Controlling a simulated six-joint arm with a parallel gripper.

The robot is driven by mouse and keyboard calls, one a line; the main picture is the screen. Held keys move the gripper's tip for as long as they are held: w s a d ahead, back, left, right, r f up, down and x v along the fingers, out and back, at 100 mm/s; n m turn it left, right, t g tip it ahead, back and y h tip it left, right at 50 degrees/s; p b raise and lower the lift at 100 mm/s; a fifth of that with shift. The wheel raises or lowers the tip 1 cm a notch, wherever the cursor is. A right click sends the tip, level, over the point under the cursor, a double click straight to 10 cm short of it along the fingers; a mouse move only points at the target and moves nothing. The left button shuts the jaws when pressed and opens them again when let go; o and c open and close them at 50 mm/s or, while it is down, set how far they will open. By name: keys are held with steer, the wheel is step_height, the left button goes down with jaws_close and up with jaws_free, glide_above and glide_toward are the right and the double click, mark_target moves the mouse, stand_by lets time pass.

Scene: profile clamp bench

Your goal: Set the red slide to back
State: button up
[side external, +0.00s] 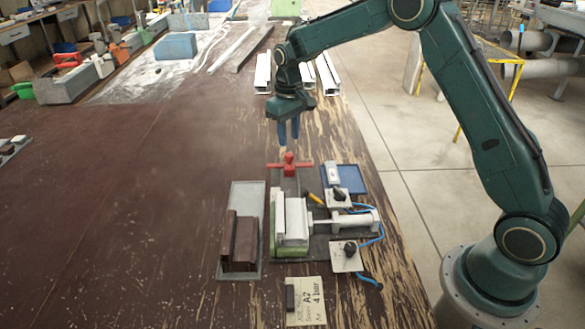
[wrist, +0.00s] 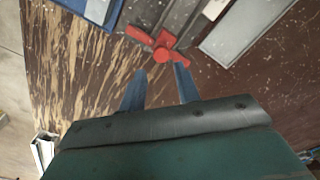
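The red slide (side external: 289,164) is a red cross-shaped piece with a round knob, at the far end of the clamp fixture in the side view. In the wrist view the red slide (wrist: 163,48) lies just beyond my fingertips, with its knob near the middle. My gripper (side external: 288,136) is above and behind the red slide, pointing down. In the wrist view my gripper (wrist: 160,82) shows two blue-grey fingers spread apart with nothing between them. The clamp fixture (side external: 326,245) holds a white and green block in front of the slide.
A grey tray with a brown block (side external: 242,240) lies left of the fixture. A blue tray (side external: 352,180) is right of the slide. Black-knobbed valves with blue hoses sit at the right. White profiles (side external: 328,75) lie behind my gripper.

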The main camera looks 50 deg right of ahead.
mark_target(290, 154)
step_height(290, 154, up, 9)
stand_by(0.4)
steer(key=s+a+r+t, duration=0.1)
steer(key=s+r, duration=0.5)
steer(key=s, duration=0.2)
steer(key=s+a+r+t, duration=0.2)
steer(key=s+r, duration=0.3)
steer(key=s, duration=0.4)
steer(key=s+a+f+t, duration=0.1)
steer(key=s+f+t, duration=0.1)
steer(key=s, duration=1.6)
steer(key=shift+s+a+f+t, duration=0.2)
steer(key=shift+s+f+t, duration=0.15)
steer(key=shift+f, duration=0.4)
